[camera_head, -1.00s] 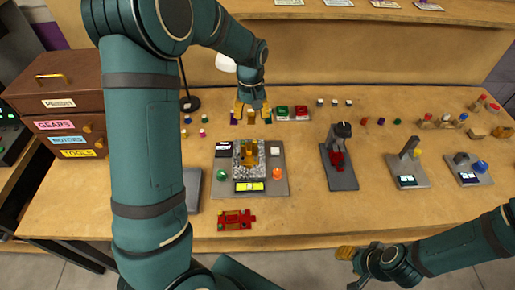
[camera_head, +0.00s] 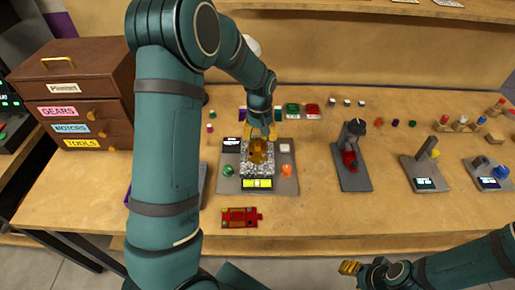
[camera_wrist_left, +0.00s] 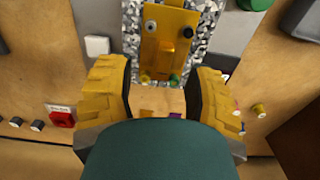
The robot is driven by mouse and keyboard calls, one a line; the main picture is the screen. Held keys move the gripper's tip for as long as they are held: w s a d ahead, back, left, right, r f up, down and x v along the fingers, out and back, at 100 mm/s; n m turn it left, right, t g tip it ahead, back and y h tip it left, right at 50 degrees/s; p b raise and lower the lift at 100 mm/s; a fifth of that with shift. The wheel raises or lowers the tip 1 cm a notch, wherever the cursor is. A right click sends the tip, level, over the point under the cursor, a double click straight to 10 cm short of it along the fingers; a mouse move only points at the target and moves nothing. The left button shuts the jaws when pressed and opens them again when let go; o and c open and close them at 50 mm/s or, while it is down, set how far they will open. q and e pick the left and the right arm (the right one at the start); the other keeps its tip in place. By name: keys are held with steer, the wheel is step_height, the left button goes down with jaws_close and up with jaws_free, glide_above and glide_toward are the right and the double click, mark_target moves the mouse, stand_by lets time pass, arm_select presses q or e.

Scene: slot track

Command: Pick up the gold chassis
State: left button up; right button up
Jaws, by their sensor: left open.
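The gold chassis (camera_head: 258,152) lies on a speckled grey block in the middle of a grey station plate on the workbench. It also shows at the top of the left wrist view (camera_wrist_left: 168,42), with small pegs or wheels near its lower edge. My left gripper (camera_head: 260,132) is just behind and above the chassis, with its yellow fingers open. In the left wrist view the fingers (camera_wrist_left: 158,95) are spread to either side below the chassis, with nothing between them. My right gripper (camera_head: 349,267) is at the bottom right, off the bench front; its jaw state is unclear.
The station plate (camera_head: 284,186) has a green button (camera_head: 228,170), an orange button (camera_head: 286,171) and a lit display (camera_head: 257,184). A red chassis (camera_head: 242,217) lies in front. A press-like stand (camera_head: 352,155) is to the right, a brown drawer cabinet (camera_head: 80,95) to the left.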

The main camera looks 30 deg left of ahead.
mark_target(257, 146)
arm_select(q)
steer(key=f, duration=0.2)
steer(key=s+f+b, duration=0.1)
steer(key=f, duration=0.1)
steer(key=shift+a, duration=0.1)
steer(key=shift+w+f, duration=0.1)
steer(key=shift+f, duration=0.3)
jaws_close()
